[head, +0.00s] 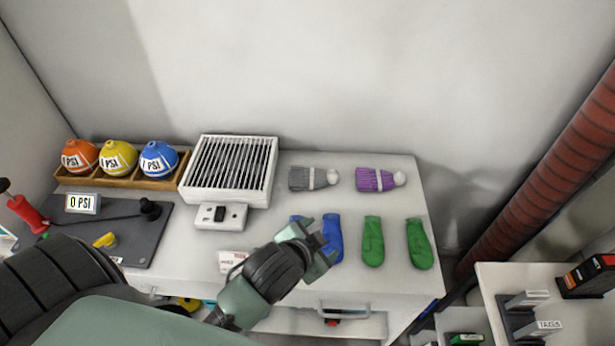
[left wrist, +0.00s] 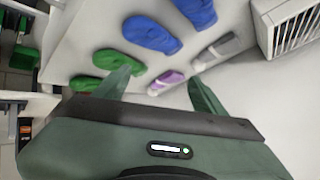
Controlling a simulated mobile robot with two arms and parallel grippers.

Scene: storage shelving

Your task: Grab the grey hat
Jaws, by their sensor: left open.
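The grey hat (head: 312,178) with a white band and pompom lies on the white cabinet top, to the right of the vented heater, in the head view. It also shows in the left wrist view (left wrist: 222,48), beyond my fingertips. My left gripper (head: 318,243) is open and empty above the front of the cabinet top, nearer to me than the hat and partly covering a blue mitten. In the left wrist view its fingers (left wrist: 158,78) are spread apart, with the purple hat (left wrist: 166,82) seen between them. My right gripper is in neither view.
A purple hat (head: 376,179) lies right of the grey one. Blue mittens (head: 332,238) and green mittens (head: 373,242) lie in front. The white heater (head: 232,168) stands left of the hat. Balls marked PSI (head: 158,160) sit in a wooden tray. The wall closes off the back.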

